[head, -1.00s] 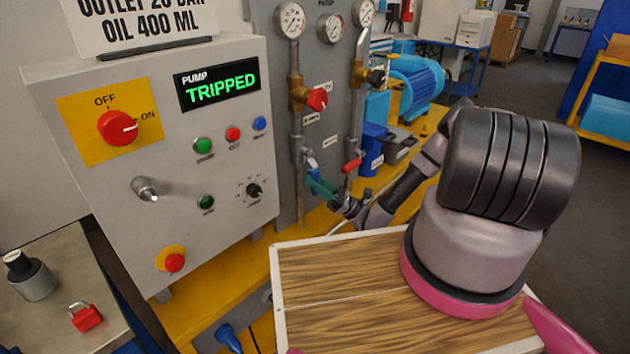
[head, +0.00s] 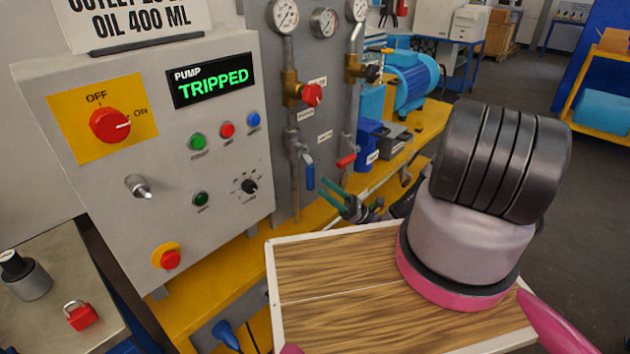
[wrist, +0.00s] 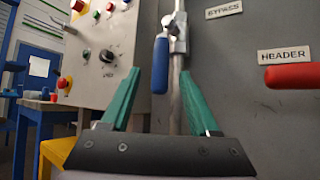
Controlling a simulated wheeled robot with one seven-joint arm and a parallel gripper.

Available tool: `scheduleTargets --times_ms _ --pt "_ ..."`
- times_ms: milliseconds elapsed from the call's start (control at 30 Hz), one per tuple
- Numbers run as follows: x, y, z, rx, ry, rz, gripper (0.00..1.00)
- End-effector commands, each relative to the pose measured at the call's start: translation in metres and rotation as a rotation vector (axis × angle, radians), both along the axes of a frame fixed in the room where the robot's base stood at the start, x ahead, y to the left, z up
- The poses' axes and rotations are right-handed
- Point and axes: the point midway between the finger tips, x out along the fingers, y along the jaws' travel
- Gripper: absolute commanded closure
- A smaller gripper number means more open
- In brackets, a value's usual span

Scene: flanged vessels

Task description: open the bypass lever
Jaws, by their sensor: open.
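The bypass lever is the blue handle (head: 310,177) on the left pipe of the grey panel. In the wrist view the blue handle (wrist: 160,66) hangs straight down from its valve, alongside the pipe, below and left of the BYPASS label (wrist: 224,9). My gripper (head: 327,191) is open, with green fingers, just right of and below the handle in the head view. In the wrist view my gripper (wrist: 160,76) has its fingers on either side of the handle's line of sight. The handle appears ahead of the fingertips, not gripped.
A red header lever (head: 346,160) is on the right pipe; it also shows in the wrist view (wrist: 290,77). The control box (head: 165,170) reading PUMP TRIPPED stands left. A red valve knob (head: 312,94) is above the blue handle. A blue pump motor (head: 412,80) stands behind.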

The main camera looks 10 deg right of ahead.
Motion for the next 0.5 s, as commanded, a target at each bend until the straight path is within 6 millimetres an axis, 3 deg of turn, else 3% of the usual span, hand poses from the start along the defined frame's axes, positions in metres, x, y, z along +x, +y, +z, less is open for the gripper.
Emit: scheduleTargets --times_ms 200,500 --pt "-0.008 -0.023 -0.020 0.000 0.000 -0.002 0.38" --pt "-0.011 -0.028 -0.025 0.001 0.000 0.001 0.38"
